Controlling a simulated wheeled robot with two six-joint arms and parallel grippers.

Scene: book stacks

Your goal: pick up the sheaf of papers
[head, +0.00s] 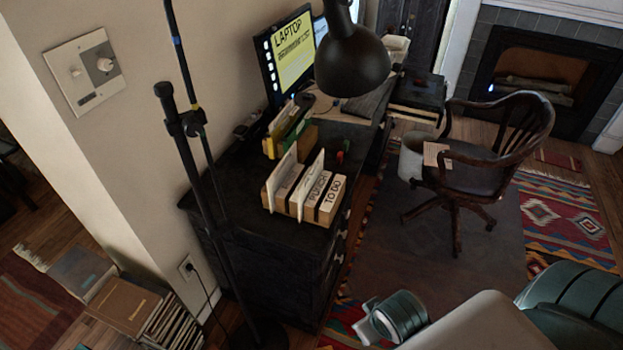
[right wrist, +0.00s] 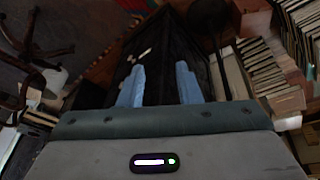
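A small stack of pale papers (head: 437,155) lies on the seat of the wooden chair in the head view. White papers (head: 283,176) also stand upright in a wooden holder on the dark desk; I cannot tell for sure which is the sheaf. My right gripper shows in the right wrist view (right wrist: 160,86), its two blue fingers apart with nothing seen held between them. Part of my right arm is at the bottom right of the head view. My left gripper is in neither view.
The wooden chair (head: 490,172) stands by a white bin (head: 411,158). A dark pole (head: 190,170) rises in front. Books (head: 125,305) are stacked at lower left.

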